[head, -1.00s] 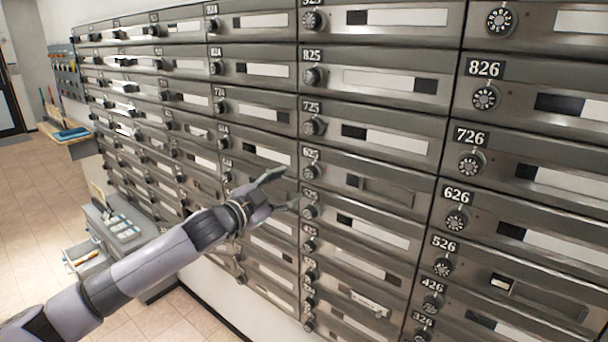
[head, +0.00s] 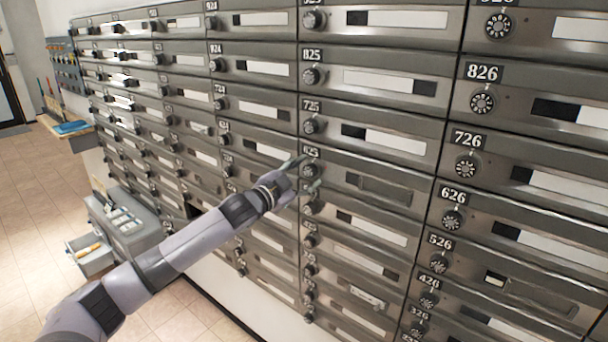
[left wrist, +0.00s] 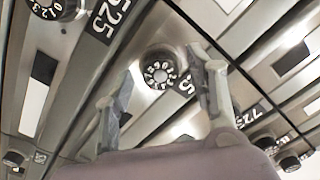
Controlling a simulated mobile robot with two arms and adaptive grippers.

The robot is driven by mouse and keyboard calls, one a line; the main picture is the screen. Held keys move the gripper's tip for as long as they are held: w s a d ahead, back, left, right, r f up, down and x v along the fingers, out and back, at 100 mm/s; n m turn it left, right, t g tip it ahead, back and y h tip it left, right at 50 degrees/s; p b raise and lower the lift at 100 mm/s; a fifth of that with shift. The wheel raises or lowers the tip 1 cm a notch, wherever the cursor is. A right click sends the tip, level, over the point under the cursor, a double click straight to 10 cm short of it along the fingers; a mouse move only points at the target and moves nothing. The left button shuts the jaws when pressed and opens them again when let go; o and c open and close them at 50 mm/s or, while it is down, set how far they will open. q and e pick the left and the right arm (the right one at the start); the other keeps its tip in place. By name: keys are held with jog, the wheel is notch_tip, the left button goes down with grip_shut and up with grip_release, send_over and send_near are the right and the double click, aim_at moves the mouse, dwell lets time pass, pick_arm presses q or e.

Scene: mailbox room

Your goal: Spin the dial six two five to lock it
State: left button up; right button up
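The dial of mailbox 625 (head: 309,171) is a round black knob with white numbers, below its partly covered number plate. In the left wrist view the dial (left wrist: 160,72) faces the camera near the centre. My left gripper (head: 308,173) is open, one finger on each side of the dial. In the left wrist view its fingers (left wrist: 162,82) stand apart around the dial, and I cannot tell whether they touch it. The right finger hides most of the 625 plate. The door of mailbox 625 (head: 375,188) looks closed. My right gripper is out of view.
Dial 725 (head: 312,126) is just above and dial 525 (left wrist: 55,8) just below, both close to the fingers. Mailbox dials jut out all along the wall. A grey stand (head: 130,235) is at the lower left, with open tiled floor (head: 45,200) beside it.

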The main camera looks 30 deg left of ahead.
pick_arm(q)
jog(key=c, duration=1.1)
jog(key=shift+m, duration=0.3)
jog(key=m+p, duration=0.1)
jog(key=m, duration=0.5)
jog(key=shift+m+p, duration=0.3)
jog(key=m+p, duration=0.1)
jog(key=m, duration=0.5)
